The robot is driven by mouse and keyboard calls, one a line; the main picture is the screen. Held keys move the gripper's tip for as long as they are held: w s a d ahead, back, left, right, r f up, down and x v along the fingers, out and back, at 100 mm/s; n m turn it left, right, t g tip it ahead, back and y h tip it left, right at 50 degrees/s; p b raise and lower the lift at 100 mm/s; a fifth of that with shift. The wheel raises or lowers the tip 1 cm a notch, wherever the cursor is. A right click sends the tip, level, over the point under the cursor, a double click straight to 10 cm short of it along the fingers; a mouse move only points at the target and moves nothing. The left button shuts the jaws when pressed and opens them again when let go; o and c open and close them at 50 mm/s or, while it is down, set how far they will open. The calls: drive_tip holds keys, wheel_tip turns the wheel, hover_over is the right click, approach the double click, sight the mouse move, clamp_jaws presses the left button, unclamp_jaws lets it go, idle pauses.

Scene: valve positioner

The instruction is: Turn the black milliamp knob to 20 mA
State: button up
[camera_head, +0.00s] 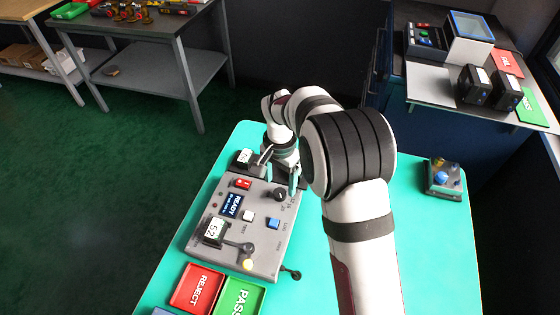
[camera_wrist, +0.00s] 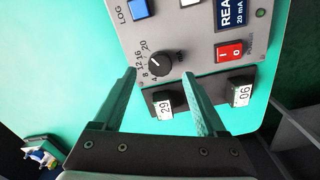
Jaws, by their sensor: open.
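The black milliamp knob (camera_wrist: 161,65) sits on the grey panel, with a printed scale running from 4 to 20 on its left in the wrist view. A light pointer mark shows on its face, on the scale side; its exact reading is too small to tell. The knob (camera_head: 279,194) also shows in the head view. My gripper (camera_wrist: 159,74) is open, its two teal fingers apart on the near side of the knob, not closed on it. In the head view my gripper (camera_head: 281,174) hangs over the panel's far right part, just behind the knob.
Red and green trays (camera_head: 240,297) lie in front.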

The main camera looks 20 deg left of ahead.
sight(280, 192)
wheel_tip(280, 192, up, 12)
drive_tip(key=shift+r, duration=0.1)
drive_tip(key=s+d+r+m+y, duration=0.1)
drive_tip(key=s+d+r, duration=0.2)
drive_tip(key=s+d, duration=0.45)
drive_tip(key=s+d+r, duration=0.3)
drive_tip(key=s+d, duration=0.3)
drive_tip(key=d, duration=0.2)
drive_tip(key=s+d+f, duration=0.2)
drive_tip(key=s, duration=0.5)
drive_tip(key=s+d+f, duration=0.2)
drive_tip(key=s+f, duration=0.1)
drive_tip(key=s, duration=0.4)
drive_tip(key=shift+d+m+y, duration=0.2)
drive_tip(key=shift+m+y, duration=0.1)
drive_tip(key=shift+y, duration=0.1)
